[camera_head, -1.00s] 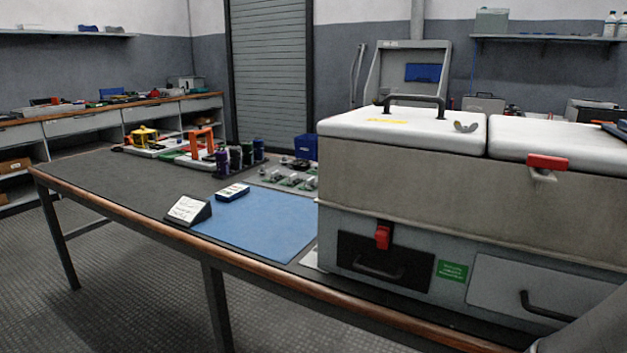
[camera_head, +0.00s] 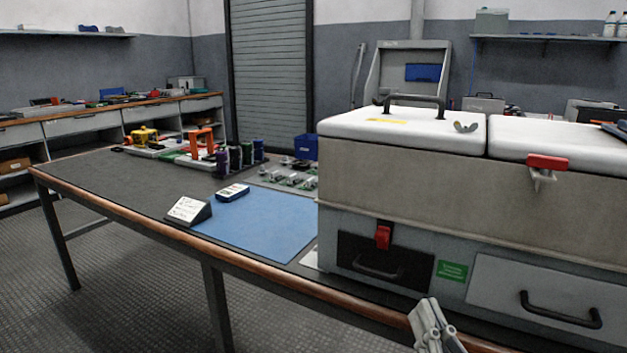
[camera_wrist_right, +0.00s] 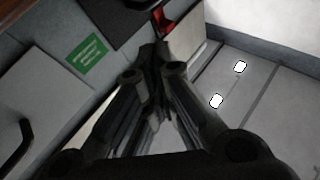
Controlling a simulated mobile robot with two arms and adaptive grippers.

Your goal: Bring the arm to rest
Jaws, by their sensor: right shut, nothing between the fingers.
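My right gripper (camera_head: 432,322) shows at the bottom of the head view, in front of the table's front edge and below the large grey cabinet (camera_head: 420,185). It is shut and empty. In the right wrist view its dark fingers (camera_wrist_right: 155,58) come together, with the cabinet's green label (camera_wrist_right: 87,54) to their left and a red latch (camera_wrist_right: 162,18) above the tips. No gap to an object shows between the fingers. My left gripper is not in view.
The table (camera_head: 100,178) holds a blue mat (camera_head: 265,228), a small sign (camera_head: 188,210), a blue meter (camera_head: 232,192) and several purple and green capacitors (camera_head: 235,157). The cabinet has a dark drawer (camera_head: 360,250) and a grey drawer with a black handle (camera_head: 560,310). The floor at left is clear.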

